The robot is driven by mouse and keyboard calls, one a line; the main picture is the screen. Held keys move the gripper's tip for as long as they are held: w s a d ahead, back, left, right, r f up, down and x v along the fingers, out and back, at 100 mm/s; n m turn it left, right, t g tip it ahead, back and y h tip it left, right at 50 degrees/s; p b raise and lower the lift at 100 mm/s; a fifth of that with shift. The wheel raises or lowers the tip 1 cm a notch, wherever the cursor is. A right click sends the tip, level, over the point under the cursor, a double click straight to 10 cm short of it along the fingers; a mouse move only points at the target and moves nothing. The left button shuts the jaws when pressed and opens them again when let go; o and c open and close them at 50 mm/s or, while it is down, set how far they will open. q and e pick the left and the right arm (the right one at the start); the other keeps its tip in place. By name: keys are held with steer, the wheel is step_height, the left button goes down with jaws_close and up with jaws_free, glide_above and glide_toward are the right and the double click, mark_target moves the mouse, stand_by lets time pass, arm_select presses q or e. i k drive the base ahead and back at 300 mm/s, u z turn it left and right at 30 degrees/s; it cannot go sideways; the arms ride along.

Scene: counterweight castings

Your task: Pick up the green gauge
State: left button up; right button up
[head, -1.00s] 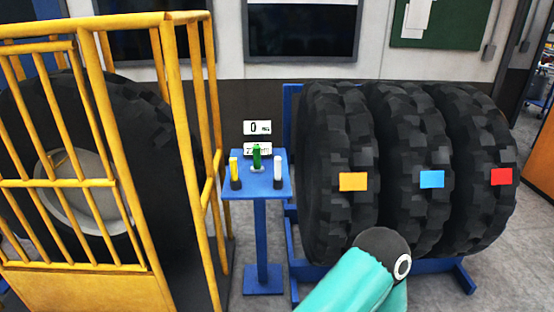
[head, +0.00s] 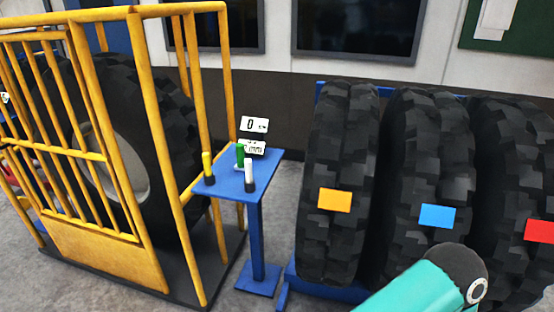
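The green gauge (head: 240,155) stands upright on the small blue stand (head: 227,186), near the back of its top. A yellow gauge (head: 208,167) stands at the stand's left and a white gauge (head: 250,177) at its front right, each with a dark base. The white gauge stands close in front of the green one in this view. Part of a teal arm of mine shows at the lower right, in front of the tires. Neither gripper is in view.
A yellow cage (head: 105,156) with a large tire (head: 165,150) stands left of the stand. Several big tires with orange (head: 334,199), blue (head: 437,216) and red (head: 543,231) labels stand at right. Small displays (head: 254,124) are behind the gauges. Grey floor lies in front.

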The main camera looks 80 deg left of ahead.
mark_target(240, 154)
steer(key=z, duration=0.4)
steer(key=i, duration=0.3)
steer(key=u, duration=2.05)
steer(key=i, duration=0.15)
steer(key=u, duration=1.95)
steer(key=k, duration=0.3)
steer(key=u, duration=0.5)
steer(key=i, duration=1.1)
steer(key=z, duration=0.15)
